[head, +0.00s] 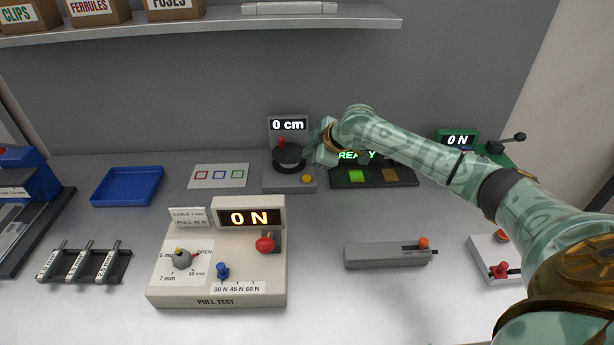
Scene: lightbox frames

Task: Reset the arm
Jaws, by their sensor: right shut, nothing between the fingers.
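My right arm reaches in from the right in the head view, patterned pale green with dark and brass joints. Its gripper (317,146) is shut and empty at the back of the bench, beside the grey device reading "0 cm" (289,124). That device has a black round part (289,158), a red knob and a yellow button (307,179). The gripper is close to the right side of the black part; I cannot tell whether they touch. My forearm passes in front of the dark panel reading "READY" (375,183) and hides part of it. My left gripper is not in view.
A cream pull tester (215,285) stands at the front left, with a blue tray (127,187) behind it. A grey box (385,258) with an orange knob lies front centre. Tools in a rack (84,265) are at left. A shelf (230,25) overhangs the back.

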